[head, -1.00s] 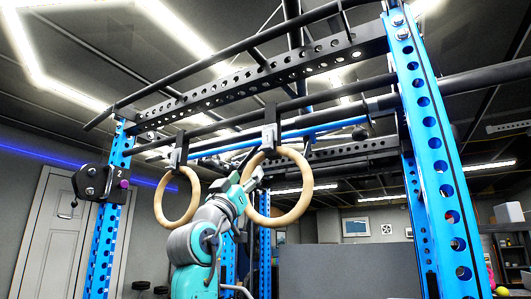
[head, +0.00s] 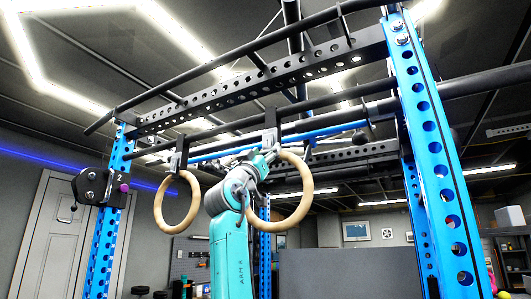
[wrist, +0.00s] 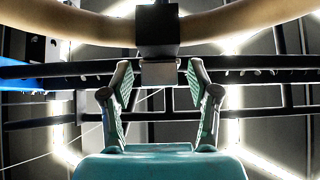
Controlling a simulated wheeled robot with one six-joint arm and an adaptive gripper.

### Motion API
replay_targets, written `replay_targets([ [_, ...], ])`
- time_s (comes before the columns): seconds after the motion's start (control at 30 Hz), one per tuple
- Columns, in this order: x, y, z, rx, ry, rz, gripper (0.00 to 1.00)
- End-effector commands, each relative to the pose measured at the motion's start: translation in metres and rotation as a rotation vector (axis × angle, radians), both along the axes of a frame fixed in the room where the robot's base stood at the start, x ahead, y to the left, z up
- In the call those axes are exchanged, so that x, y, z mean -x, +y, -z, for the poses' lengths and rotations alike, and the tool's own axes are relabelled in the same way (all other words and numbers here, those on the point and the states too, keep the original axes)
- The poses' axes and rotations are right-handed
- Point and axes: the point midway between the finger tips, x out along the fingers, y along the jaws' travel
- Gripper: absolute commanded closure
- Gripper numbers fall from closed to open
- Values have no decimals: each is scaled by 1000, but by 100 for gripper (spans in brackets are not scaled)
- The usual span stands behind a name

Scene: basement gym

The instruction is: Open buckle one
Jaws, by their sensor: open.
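Two wooden rings hang from black straps under the rack's bar, the left ring (head: 160,222) and the right ring (head: 307,205). A small silver buckle (head: 270,137) is on the right ring's strap, and another buckle (head: 175,161) is on the left strap. I see no number on either buckle. My gripper (head: 267,158) is up at the right ring, just below its buckle. In the wrist view, my open fingers (wrist: 160,82) stand on either side of the silver buckle (wrist: 160,73), with a gap on each side. The black strap (wrist: 157,28) crosses the ring above it.
A blue upright (head: 430,150) stands close on the right. Another blue upright (head: 108,225) is on the left, carrying a black fitting (head: 92,185) marked 2. Black bars and a perforated beam (head: 260,82) run overhead. A grey panel (head: 350,272) stands behind.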

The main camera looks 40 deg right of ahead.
Motion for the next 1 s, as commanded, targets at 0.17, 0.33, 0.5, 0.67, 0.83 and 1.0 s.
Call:
replay_targets([
  [0.17, 0, -2, -2, 0, 0, 0, 40],
  [0.33, 0, -2, -2, 0, 0, 0, 45],
  [0.5, 0, -2, -2, 0, 0, 0, 87],
  [0.67, 0, -2, -2, 0, 0, 0, 100],
  [0.83, 0, 0, -2, -18, 6, -1, 100],
  [1.0, 1, 4, -4, -79, 27, -1, 100],
])
